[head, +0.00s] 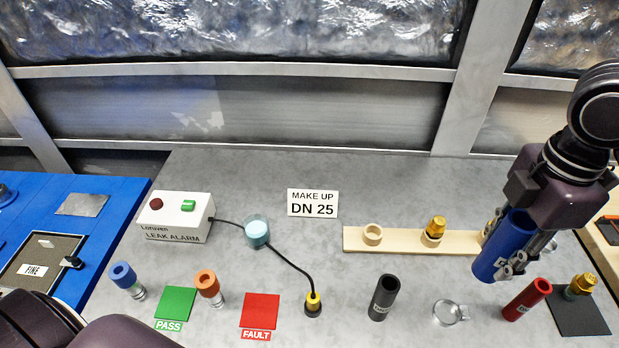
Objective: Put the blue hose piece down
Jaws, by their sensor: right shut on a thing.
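The blue hose piece (504,244) is a thick blue tube at the right in the head view. My right gripper (513,264) comes down from the upper right and is shut on it. The piece hangs slightly tilted in front of the right part of the wooden rack (390,241). I cannot tell whether its lower end touches the grey table (250,170). Only parts of my left arm show at the bottom left, and its gripper is out of view.
A black hose (382,298), a metal clamp (448,312) and a red hose (527,299) are nearby. The leak alarm box (175,218), green PASS mat (176,303) and red FAULT mat (260,311) are left.

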